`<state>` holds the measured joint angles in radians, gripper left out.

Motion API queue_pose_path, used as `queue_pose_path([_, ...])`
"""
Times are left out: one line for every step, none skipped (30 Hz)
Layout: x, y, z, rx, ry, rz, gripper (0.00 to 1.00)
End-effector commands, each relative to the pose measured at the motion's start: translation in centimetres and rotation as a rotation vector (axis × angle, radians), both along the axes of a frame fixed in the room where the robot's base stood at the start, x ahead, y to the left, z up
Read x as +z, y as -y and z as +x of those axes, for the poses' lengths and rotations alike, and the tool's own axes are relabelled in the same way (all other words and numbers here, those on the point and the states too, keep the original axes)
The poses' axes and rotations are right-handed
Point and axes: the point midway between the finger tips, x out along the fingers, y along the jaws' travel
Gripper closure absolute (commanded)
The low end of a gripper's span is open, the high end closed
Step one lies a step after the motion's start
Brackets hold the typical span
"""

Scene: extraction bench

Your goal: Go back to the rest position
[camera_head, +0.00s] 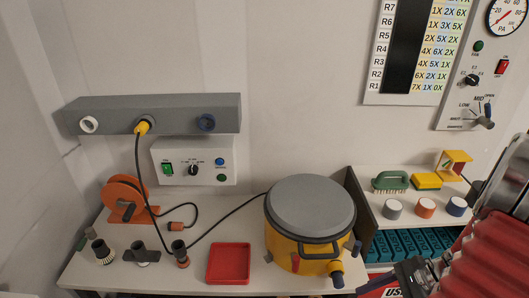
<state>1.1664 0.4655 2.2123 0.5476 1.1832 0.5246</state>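My arm enters at the right edge as a red ribbed sleeve with grey metal parts. Dark parts that look like my gripper (398,279) show at the lower right, in front of the bench and right of the yellow vacuum. The picture's bottom edge and the angle hide the fingertips, so I cannot tell whether it is open or shut, or if anything is in it.
A yellow vacuum (290,247) with a grey lid stands on the white bench. Left of it are a red tray (228,263), several dark nozzles and an orange reel (124,197). Right, a shelf holds a green brush (390,181), a yellow sponge (426,181) and coloured caps.

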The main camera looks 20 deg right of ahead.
Motion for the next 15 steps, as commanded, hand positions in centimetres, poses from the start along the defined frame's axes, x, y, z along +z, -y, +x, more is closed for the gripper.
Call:
queue_pose_path([0.6,-0.4,0.2,0.066,0.019,-0.045,0.34])
queue_pose_path([0.9,-0.6,0.2,0.105,0.032,-0.071,0.34])
queue_pose_path([1.3,-0.8,0.3,0.159,0.047,-0.107,0.34])
queue_pose_path([1.6,-1.0,0.3,0.195,0.059,-0.132,0.34])
queue_pose_path([1.9,-1.2,0.4,0.236,0.071,-0.156,0.34])
queue_pose_path([2.2,-1.5,0.5,0.287,0.087,-0.189,0.34])
queue_pose_path([2.6,-1.6,0.6,0.326,0.098,-0.214,0.34])
queue_pose_path([2.9,-1.8,0.6,0.364,0.111,-0.237,0.34])
queue_pose_path([3.3,-2.0,0.7,0.415,0.126,-0.269,0.34])
queue_pose_path([3.6,-2.2,0.8,0.452,0.137,-0.291,0.34])
queue_pose_path([3.9,-2.4,0.9,0.490,0.149,-0.313,0.34])
queue_pose_path([4.3,-2.6,1.1,0.540,0.163,-0.343,0.34])
queue_pose_path([4.7,-2.8,1.2,0.577,0.176,-0.366,0.34])
queue_pose_path([5.0,-3.0,1.3,0.615,0.187,-0.388,0.34])
queue_pose_path([5.4,-3.2,1.4,0.662,0.203,-0.416,0.34])
